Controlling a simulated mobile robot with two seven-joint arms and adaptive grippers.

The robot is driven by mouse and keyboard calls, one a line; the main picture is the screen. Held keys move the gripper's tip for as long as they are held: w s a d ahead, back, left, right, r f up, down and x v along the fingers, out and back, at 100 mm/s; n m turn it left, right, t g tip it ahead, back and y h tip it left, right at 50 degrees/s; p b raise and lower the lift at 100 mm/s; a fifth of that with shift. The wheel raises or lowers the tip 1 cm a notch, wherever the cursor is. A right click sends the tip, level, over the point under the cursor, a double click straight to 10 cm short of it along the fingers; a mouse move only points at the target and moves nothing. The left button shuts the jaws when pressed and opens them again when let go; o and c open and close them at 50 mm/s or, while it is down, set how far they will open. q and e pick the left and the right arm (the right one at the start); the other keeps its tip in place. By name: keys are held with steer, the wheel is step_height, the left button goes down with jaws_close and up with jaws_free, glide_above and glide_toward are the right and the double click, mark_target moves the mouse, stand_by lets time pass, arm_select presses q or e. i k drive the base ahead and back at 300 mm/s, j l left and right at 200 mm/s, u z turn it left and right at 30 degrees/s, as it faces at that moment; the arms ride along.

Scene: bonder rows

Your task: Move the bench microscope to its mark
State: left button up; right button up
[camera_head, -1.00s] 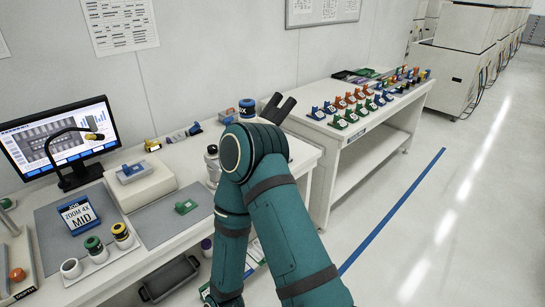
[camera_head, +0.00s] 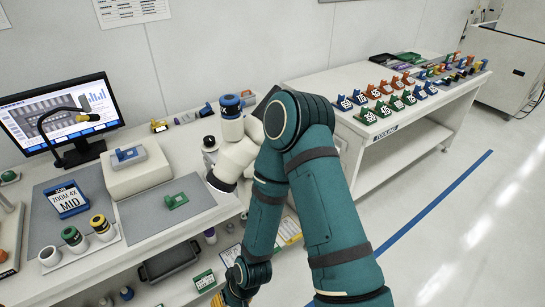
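The bench microscope (camera_head: 237,160), a white body with dark parts, stands on the bench right of the grey mats and is partly hidden behind my teal arm. Its dark eyepieces are mostly covered by the arm. A white cylinder with a blue band (camera_head: 231,118) shows at its top. The microscope's mark cannot be made out. My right arm comes in from the lower right, bends at a high elbow and runs down in front of the bench. Its end, with a bit of yellow (camera_head: 236,296), is at the bottom edge; its fingers cannot be made out. My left gripper is not in view.
A job card (camera_head: 67,199) reading ZOOM 4X MID lies on the left grey mat. A white tray (camera_head: 85,252) holds banded cylinders. A monitor (camera_head: 58,118) stands behind. A second bench (camera_head: 359,133) with several numbered coloured blocks stands right. The floor there is clear.

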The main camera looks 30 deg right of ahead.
mark_target(233, 169)
steer(key=i+l, duration=0.1)
steer(key=l, duration=1)
steer(key=i+l, duration=0.15)
steer(key=l, duration=0.45)
